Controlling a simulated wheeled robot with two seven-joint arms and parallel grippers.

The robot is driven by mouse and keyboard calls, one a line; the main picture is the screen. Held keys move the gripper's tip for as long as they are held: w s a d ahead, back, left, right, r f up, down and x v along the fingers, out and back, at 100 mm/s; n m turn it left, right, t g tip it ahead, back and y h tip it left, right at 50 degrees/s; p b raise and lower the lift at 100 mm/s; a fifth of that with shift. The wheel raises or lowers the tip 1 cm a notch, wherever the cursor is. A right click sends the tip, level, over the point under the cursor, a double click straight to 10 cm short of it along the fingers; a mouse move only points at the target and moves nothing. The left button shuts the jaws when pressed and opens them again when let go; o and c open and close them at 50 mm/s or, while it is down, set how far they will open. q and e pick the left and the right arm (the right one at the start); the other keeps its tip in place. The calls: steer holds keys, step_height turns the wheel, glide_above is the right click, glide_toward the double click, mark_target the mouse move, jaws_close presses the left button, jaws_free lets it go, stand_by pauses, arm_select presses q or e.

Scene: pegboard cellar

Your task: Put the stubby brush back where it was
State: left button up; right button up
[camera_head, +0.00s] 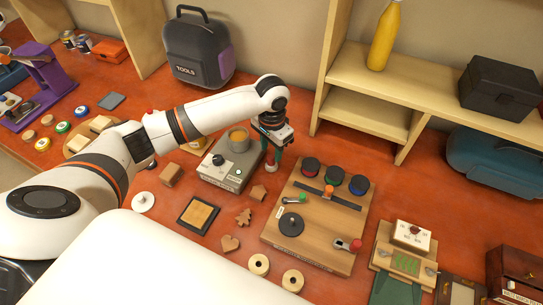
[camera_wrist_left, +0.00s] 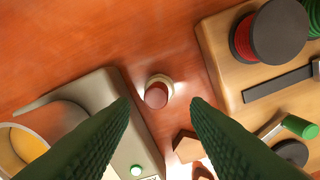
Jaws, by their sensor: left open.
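My left gripper (camera_head: 271,158) reaches down over the red-brown bench, between the grey hotplate-like box and the wooden board. Its green fingers are open and empty in the left wrist view (camera_wrist_left: 160,101). A small round piece (camera_wrist_left: 157,92) with a brownish-pink top and a pale rim shows between and beyond the fingertips, apart from both. It is seen end-on, and I cannot tell for sure that it is the stubby brush. My right gripper is not in view.
The grey box (camera_head: 222,172) carries an orange-filled pot (camera_head: 239,140) left of the gripper. The wooden board (camera_head: 310,236) with dark round knobs lies to the right. Wooden shapes (camera_head: 243,217) lie in front. A shelf unit (camera_head: 372,99) and a tool backpack (camera_head: 197,48) stand behind.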

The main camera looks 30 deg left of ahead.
mark_target(272, 159)
arm_select(q)
step_height(272, 159, up, 8)
steer(key=b, duration=0.1)
steer(key=shift+s+f, duration=0.1)
steer(key=shift+f, duration=0.05)
stand_by(0.5)
